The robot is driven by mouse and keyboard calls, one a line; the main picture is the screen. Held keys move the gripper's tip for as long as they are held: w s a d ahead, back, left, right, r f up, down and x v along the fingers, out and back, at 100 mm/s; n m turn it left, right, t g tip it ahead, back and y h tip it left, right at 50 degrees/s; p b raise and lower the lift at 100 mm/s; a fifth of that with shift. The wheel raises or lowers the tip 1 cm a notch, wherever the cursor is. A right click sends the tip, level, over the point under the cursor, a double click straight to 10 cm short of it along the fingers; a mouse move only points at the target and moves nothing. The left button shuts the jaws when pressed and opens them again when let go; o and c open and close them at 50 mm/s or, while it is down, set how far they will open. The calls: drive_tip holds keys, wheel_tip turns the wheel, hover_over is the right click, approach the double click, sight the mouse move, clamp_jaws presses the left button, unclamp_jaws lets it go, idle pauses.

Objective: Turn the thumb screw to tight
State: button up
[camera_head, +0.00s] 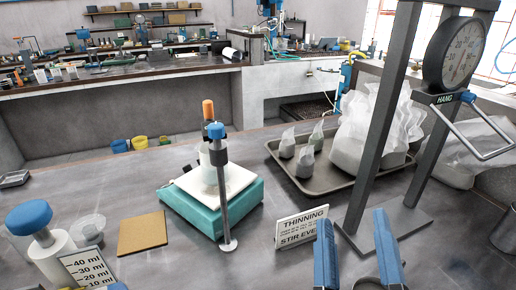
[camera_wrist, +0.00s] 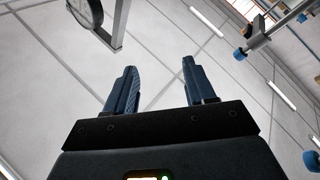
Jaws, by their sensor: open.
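I cannot tell for sure which part is the thumb screw. A blue knob (camera_head: 468,97) sits beside the dial scale marked HANG (camera_head: 456,53) on the dark frame at right. In the wrist view my gripper (camera_wrist: 157,82) is open below the ceiling, touching nothing. A blue knob (camera_wrist: 240,54) on a metal rod shows at its upper right.
A tray (camera_head: 330,182) with several pale bags stands behind the frame. A THINNING sign (camera_head: 301,227) stands left of my gripper. A blue-capped white jar (camera_head: 60,258), a graduated card (camera_head: 87,270) and a tan square (camera_head: 142,233) lie at left.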

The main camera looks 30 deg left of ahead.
drive_tip(key=w+a+r+n+g+y, duration=0.2)
drive_tip(key=w+a+r+n+y, duration=0.1)
drive_tip(key=a+r+n+y, duration=0.55)
drive_tip(key=n+g+y, duration=0.3)
drive_tip(key=n+g, duration=0.8)
drive_tip(key=n, duration=1.2)
hover_over(220, 131)
drive_tip(key=s+d, duration=0.3)
drive_tip(key=s, duration=0.3)
drive_tip(key=w+f+n+h, duration=0.1)
drive_tip(key=n, duration=0.1)
drive_tip(key=w+f+n, duration=0.1)
drive_tip(key=f+n, duration=0.1)
drive_tip(key=w+d+f+n+h, duration=0.1)
drive_tip(key=n, duration=0.1)
drive_tip(key=shift+w+f+g+h, duration=0.2)
drive_tip(key=shift+w+g+h, duration=0.15)
drive_tip(key=shift+g, duration=0.05)
drive_tip(key=shift+w+d+f+n, duration=0.1)
drive_tip(key=shift+w+f+n, duration=0.1)
drive_tip(key=shift+n, duration=0.05)
drive_tip(key=shift+p+x, duration=1.15)
drive_tip(key=shift+x, duration=2.75)
drive_tip(key=shift+w+f, duration=0.1)
drive_tip(key=shift+f, duration=0.05)
